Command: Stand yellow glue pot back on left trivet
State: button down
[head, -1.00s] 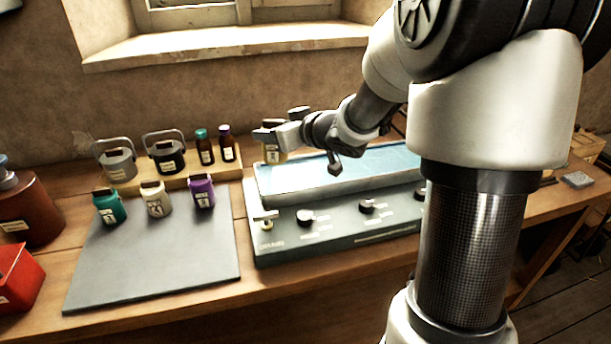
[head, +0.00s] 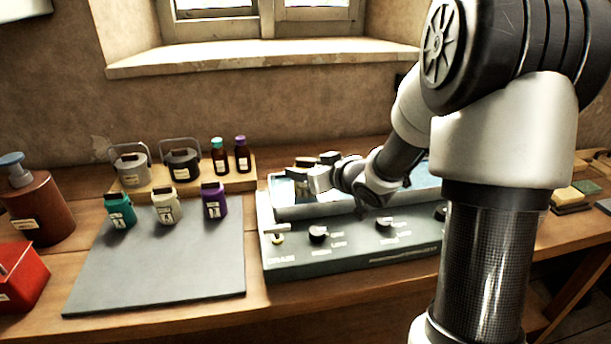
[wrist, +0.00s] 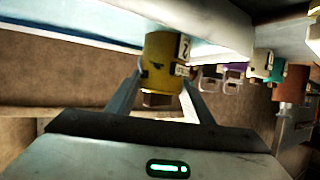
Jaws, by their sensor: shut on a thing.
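My gripper (head: 308,178) is shut on the yellow glue pot (wrist: 162,62), whose yellow side, white label and brown top show in the wrist view. In that upside-down view, its top points the same way as the bottle tops behind it, so it looks roughly upright. In the head view my gripper holds it over the left end of the blue-topped bath (head: 282,212); the pot is small and partly hidden there. Whether the pot touches anything below is unclear. I cannot make out any trivet; my arm hides part of the bath.
Teal (head: 119,212), cream (head: 165,209) and purple (head: 214,203) pots stand at the back of a grey mat (head: 160,270). Behind them, handled pots and two small bottles stand on a wooden board (head: 240,186). A red bin (head: 20,275) sits left. The mat's front is clear.

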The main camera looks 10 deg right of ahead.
jog(key=shift+f, duration=0.3)
jog(key=shift+f, duration=0.15)
jog(key=c, duration=0.9)
grip_release()
jog(key=shift+s+r, duration=0.1)
jog(key=shift+r, duration=0.2)
jog(key=shift+p+v, duration=1.45)
jog(key=shift+v, duration=4.4)
jog(key=shift+d+f, duration=0.1)
jog(key=shift+f, duration=0.05)
